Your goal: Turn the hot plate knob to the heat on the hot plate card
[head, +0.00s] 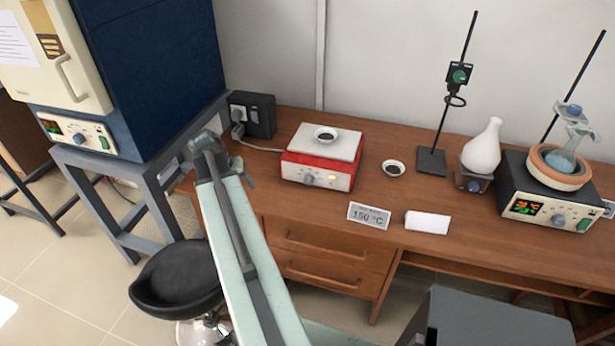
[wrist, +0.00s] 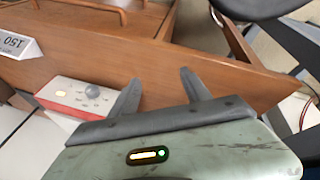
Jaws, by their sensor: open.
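The hot plate (head: 343,181) has a red body and white top and stands on the wooden desk, with a small dark dish (head: 326,135) on it. Its grey knob (head: 309,179) is on the front panel; the knob (wrist: 93,91) also shows in the wrist view. The hot plate card (head: 368,216) reads 150 °C and stands at the desk's front edge; it appears upside down in the wrist view (wrist: 16,43). My gripper (wrist: 160,90) is open and empty, apart from the knob. In the head view my gripper (head: 211,150) is left of the hot plate. The knob's exact setting is too small to read.
A second dish (head: 393,168), a blank white card (head: 428,222), a clamp stand (head: 432,161) and a stirrer with a flask (head: 545,195) stand to the right. A blue furnace (head: 150,70) is at left. A black stool (head: 175,278) stands below the desk.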

